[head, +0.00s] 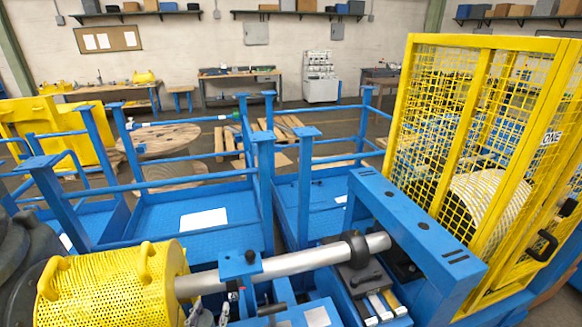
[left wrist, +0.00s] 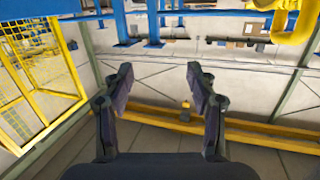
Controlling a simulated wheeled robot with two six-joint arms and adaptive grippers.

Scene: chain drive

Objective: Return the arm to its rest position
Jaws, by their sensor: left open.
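My left gripper (left wrist: 160,85) shows in the left wrist view with its two dark fingers wide apart and nothing between them. Beyond the fingers are a pale wall and a yellow beam (left wrist: 270,138), well away from the fingertips. My right gripper is in neither view. In the head view, the drive's grey shaft (head: 290,263) runs from a perforated yellow drum guard (head: 110,290) to a dark bearing block (head: 356,268) by a blue frame beam (head: 415,225).
A tall yellow mesh guard (head: 480,45) stands at the right and also shows in the left wrist view (left wrist: 35,65). Blue railings (head: 200,167) enclose platforms in the middle.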

